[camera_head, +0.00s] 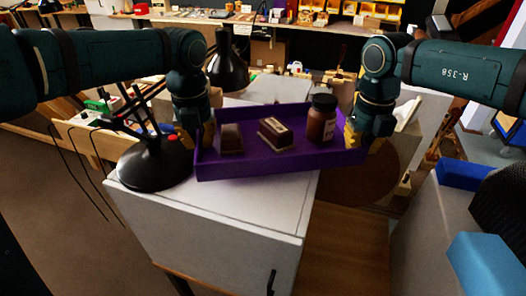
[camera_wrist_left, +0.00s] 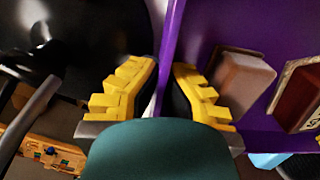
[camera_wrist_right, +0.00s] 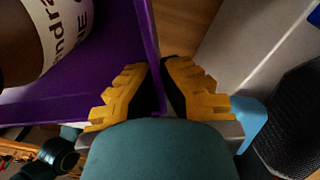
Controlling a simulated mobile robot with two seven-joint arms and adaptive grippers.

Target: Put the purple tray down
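The purple tray (camera_head: 270,165) is over the white cabinet top, its right part past the cabinet's right edge. I cannot tell whether it touches the top. It carries two brown blocks (camera_head: 231,138) (camera_head: 275,133), the second with a pale label, and an upright brown jar (camera_head: 321,120) with a dark lid. My left gripper (camera_head: 190,137) is shut on the tray's left wall, which runs between its yellow fingers (camera_wrist_left: 166,72) in the left wrist view. My right gripper (camera_head: 352,137) is shut on the right wall, between its fingers (camera_wrist_right: 157,70) in the right wrist view.
The white cabinet (camera_head: 215,222) has a black lamp base (camera_head: 155,165) on its left, close to the tray's left end. A blue object (camera_head: 484,262) and a dark mesh item are at the right. A cluttered workbench stands behind.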

